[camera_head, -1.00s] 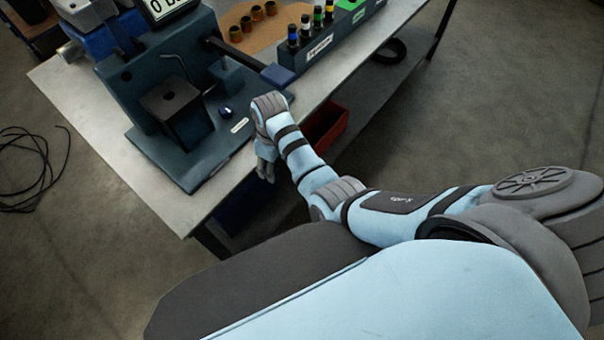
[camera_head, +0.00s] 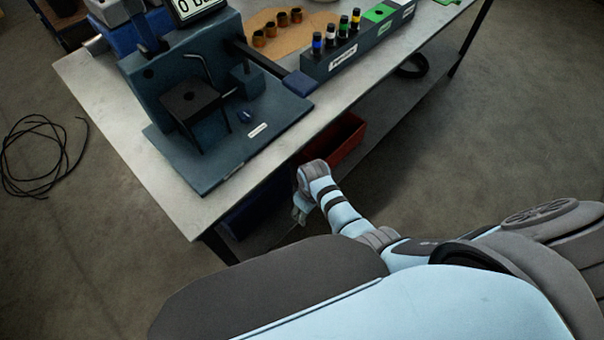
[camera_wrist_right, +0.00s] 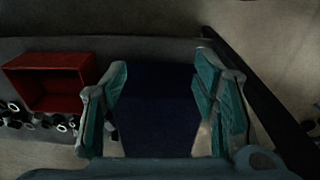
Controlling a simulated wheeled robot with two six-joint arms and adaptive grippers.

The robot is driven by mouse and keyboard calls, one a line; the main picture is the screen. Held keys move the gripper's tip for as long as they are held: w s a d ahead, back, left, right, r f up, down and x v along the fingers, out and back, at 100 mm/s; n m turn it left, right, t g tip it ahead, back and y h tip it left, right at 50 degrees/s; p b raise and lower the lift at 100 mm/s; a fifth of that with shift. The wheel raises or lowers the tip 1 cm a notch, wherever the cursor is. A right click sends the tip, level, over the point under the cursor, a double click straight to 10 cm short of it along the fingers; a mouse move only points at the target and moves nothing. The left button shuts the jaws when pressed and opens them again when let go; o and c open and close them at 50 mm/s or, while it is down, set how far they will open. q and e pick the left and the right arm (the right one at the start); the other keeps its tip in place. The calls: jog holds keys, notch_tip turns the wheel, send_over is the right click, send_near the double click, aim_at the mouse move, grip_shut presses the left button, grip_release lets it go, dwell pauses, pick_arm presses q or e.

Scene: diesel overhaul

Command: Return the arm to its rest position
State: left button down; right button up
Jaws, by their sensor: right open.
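My right arm (camera_head: 342,213) comes in from the right in the head view and is bent beside the bench's front edge. My right gripper (camera_head: 300,216) hangs below the tabletop level, in front of the bench and apart from it. In the right wrist view the right gripper (camera_wrist_right: 158,85) is open, its two teal-padded fingers wide apart with nothing between them. A dark blue box (camera_wrist_right: 155,112) shows behind the gap between the fingers. My left gripper is not in view.
The bench (camera_head: 160,190) holds a dark blue test fixture (camera_head: 215,165) near its front edge and a rack (camera_head: 345,58) of small bottles. A red bin (camera_head: 345,140) sits on the lower shelf; it also shows in the wrist view (camera_wrist_right: 48,82). A black cable (camera_head: 42,155) lies on the floor.

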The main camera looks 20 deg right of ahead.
jog(key=w+f+m+t, duration=0.1)
jog(key=w+m+t, duration=0.1)
jog(key=w+t, duration=0.15)
jog(key=s+d+f+m+b, duration=0.1)
jog(key=s+d+f, duration=0.1)
jog(key=s+f, duration=0.4)
jog(key=s+d+f+m+b, duration=0.1)
jog(key=s+d+f+m, duration=0.15)
jog(key=s+f, duration=0.35)
jog(key=s+d+f+g, duration=0.1)
jog(key=s+d+f, duration=0.1)
jog(key=s, duration=0.6)
jog(key=s+d+f+g+b, duration=0.1)
jog(key=s+d+f, duration=0.1)
jog(key=s, duration=0.6)
jog(key=s+d+f+g+h, duration=0.1)
jog(key=s+d+f, duration=0.1)
jog(key=s, duration=0.7)
jog(key=shift+f+n+b, duration=0.35)
jog(key=shift+f, duration=0.1)
